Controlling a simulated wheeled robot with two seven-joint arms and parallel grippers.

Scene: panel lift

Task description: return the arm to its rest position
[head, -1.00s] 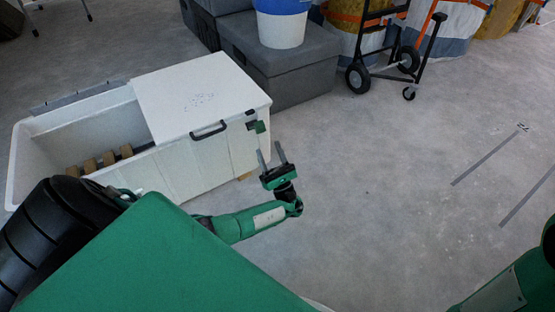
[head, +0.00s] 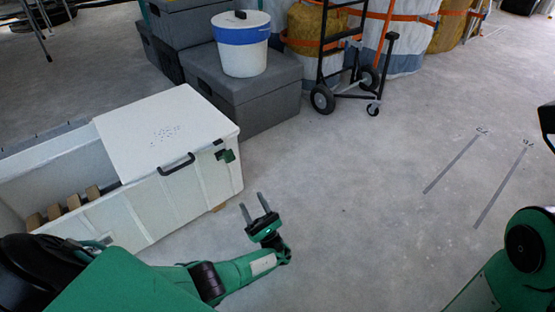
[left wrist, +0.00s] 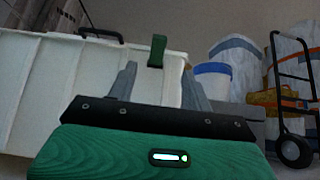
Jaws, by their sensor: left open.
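My left gripper (head: 255,208) is open and empty. In the head view it is over the floor, just right of the white chest's front corner and apart from it. Its two grey fingers point up and away in the picture. In the left wrist view, the fingers (left wrist: 160,85) stand apart with the white chest (left wrist: 60,90) behind them. My right arm shows at the lower right of the head view, but its gripper is not seen.
The white chest (head: 190,195) has a white lid panel (head: 165,130) over its right part; wooden blocks (head: 65,203) lie in its open left part. Grey boxes (head: 245,95) carry a bucket (head: 240,50). A hand truck (head: 345,80) stands behind.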

